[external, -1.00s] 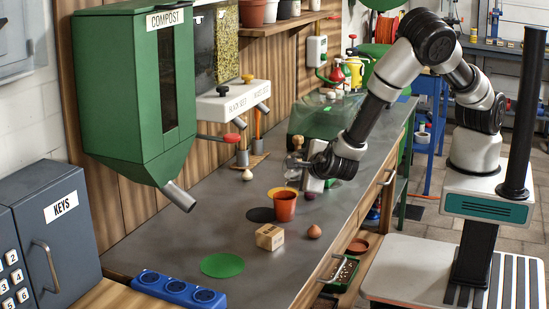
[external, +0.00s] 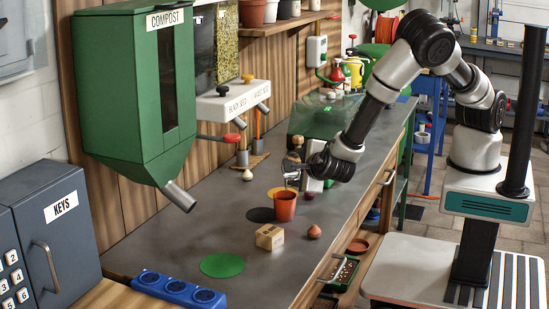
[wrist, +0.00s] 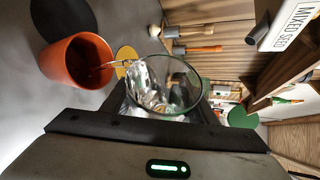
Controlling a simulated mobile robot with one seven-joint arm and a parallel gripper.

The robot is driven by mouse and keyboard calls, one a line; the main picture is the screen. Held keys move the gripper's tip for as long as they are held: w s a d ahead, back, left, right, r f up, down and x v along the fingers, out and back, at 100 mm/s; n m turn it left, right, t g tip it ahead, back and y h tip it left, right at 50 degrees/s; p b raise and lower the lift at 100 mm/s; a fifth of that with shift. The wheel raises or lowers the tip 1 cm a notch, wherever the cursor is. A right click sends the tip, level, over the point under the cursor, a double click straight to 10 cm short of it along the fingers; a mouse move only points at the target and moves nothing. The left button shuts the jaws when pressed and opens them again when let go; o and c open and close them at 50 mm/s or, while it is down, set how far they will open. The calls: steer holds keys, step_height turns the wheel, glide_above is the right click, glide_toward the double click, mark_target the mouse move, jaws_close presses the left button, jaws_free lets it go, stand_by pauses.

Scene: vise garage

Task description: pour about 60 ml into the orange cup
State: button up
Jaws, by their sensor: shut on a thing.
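The orange cup (external: 285,207) stands upright on the grey bench. It also shows at the upper left of the wrist view (wrist: 77,62). My gripper (external: 294,178) is shut on a clear glass (wrist: 172,88), just behind and above the cup in the external view. The glass is tilted with its rim toward the cup. In the wrist view a thin clear stream runs from its lip into the cup, and clear liquid shows inside the glass. The level in the cup cannot be read. The fingertips are mostly hidden.
A wooden block (external: 269,237) and a small reddish-brown round object (external: 314,232) lie in front of the cup. A green disc (external: 222,265) and a black disc (external: 260,215) lie on the bench. The compost dispenser (external: 135,95) overhangs at the left.

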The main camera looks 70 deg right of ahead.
steer(key=shift+r+n+h+p, duration=0.3)
steer(key=shift+r+n+p, duration=0.1)
steer(key=shift+p, duration=0.05)
stand_by(0.6)
steer(key=shift+f, duration=0.1)
steer(key=f+m+y+b, duration=0.1)
steer(key=b, duration=0.1)
steer(key=m+y+b, duration=0.2)
steer(key=shift+f+t+b, duration=0.3)
steer(key=shift+f+b, duration=0.05)
steer(key=b, duration=0.1)
steer(key=r+m+y+b, duration=0.1)
steer(key=shift+d+t+b, duration=0.2)
steer(key=shift+t+b, duration=0.1)
steer(key=shift+b, duration=0.05)
steer(key=shift+f, duration=0.1)
stand_by(1.4)
